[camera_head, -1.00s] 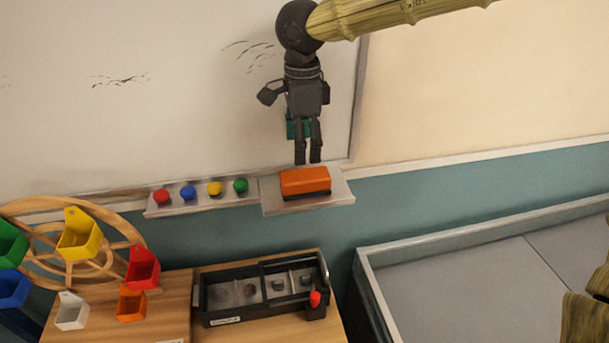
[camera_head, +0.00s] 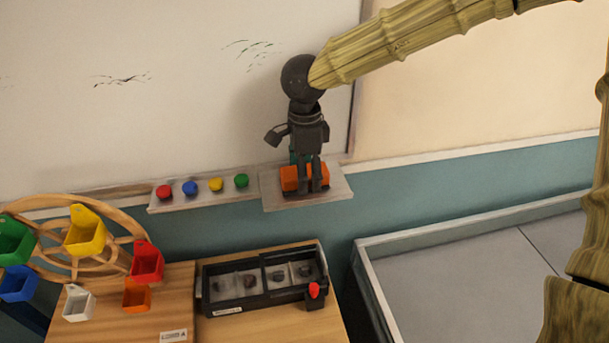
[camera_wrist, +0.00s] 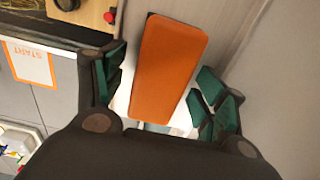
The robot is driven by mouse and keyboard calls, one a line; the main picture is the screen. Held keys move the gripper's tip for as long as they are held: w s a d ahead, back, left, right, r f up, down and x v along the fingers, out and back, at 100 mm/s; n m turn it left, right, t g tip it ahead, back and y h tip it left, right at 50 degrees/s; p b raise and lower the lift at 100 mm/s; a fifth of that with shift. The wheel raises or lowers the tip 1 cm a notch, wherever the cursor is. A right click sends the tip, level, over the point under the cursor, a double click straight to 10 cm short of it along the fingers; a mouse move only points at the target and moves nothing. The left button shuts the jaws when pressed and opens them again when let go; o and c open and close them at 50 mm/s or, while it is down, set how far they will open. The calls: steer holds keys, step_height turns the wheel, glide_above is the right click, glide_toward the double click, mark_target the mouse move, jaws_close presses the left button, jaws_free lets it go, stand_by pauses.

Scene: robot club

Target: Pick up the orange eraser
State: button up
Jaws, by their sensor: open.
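The orange eraser (camera_head: 291,179) lies on the small ledge (camera_head: 335,188) under the whiteboard. My gripper (camera_head: 312,186) points down over it, and its dark fingers hide part of the eraser in the head view. In the wrist view the eraser (camera_wrist: 168,68) lies lengthwise between the two green-padded fingers (camera_wrist: 158,88). The fingers are open, one on each side of it, with a gap visible on both sides. I cannot tell whether the fingertips touch the ledge.
Red, blue, yellow and green round magnets (camera_head: 215,185) sit on the tray left of the ledge. Below are a black box (camera_head: 262,285) with a red knob and a wooden wheel with coloured bins (camera_head: 86,238). A grey-walled table (camera_head: 470,270) stands right.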

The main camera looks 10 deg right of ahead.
steer(key=c, duration=1.1)
steer(key=shift+r, duration=0.1)
steer(key=shift+r+b, duration=0.35)
steer(key=shift+r, duration=0.25)
step_height(320, 180, up, 2)
steer(key=shift+r+b, duration=0.1)
steer(key=shift+b, duration=0.35)
steer(key=s+a+b, duration=0.2)
steer(key=s, duration=0.5)
steer(key=s+a+r+b, duration=0.1)
steer(key=s+a, duration=0.2)
steer(key=s, duration=0.5)
steer(key=shift+a+r+b, duration=0.2)
steer(key=shift+r+b, duration=0.05)
steer(key=shift+b, duration=0.15)
